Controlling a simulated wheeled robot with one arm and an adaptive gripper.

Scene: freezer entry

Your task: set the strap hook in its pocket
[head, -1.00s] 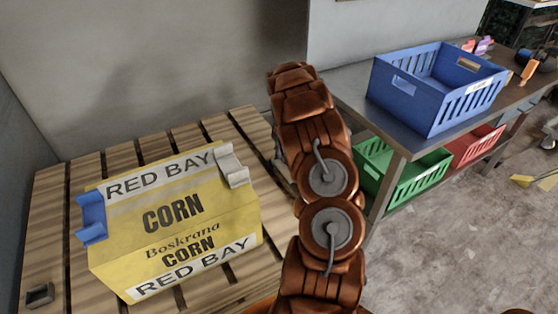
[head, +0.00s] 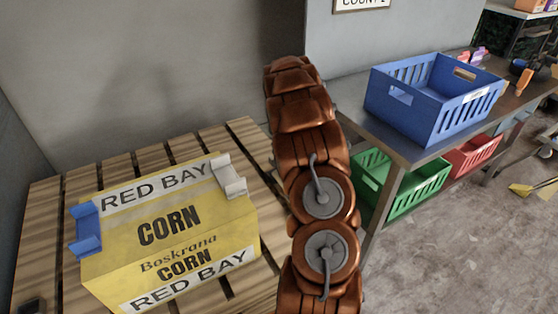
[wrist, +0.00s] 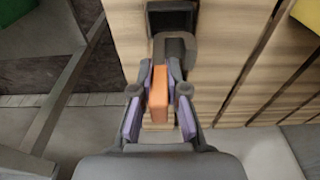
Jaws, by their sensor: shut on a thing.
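My gripper (wrist: 160,82), with purple pads, is shut on the strap hook, whose orange part (wrist: 158,97) lies between the fingers in the wrist view. A dark grey end (wrist: 176,44) extends beyond the fingertips, seemingly the hook. The pocket (wrist: 172,20), a dark-framed opening on the pallet, is just beyond that end. I cannot tell whether they touch. In the head view the gripper is hidden or out of frame. A dark bracket, likely the pocket, is cut off at the lower left (head: 28,306).
A yellow corn box (head: 170,235) with a blue corner piece (head: 86,228) and a grey one (head: 229,177) sits on the slatted pallet (head: 40,235). To the right, a steel table (head: 395,145) bears a blue crate (head: 430,105), with green (head: 405,190) and red (head: 473,152) crates below.

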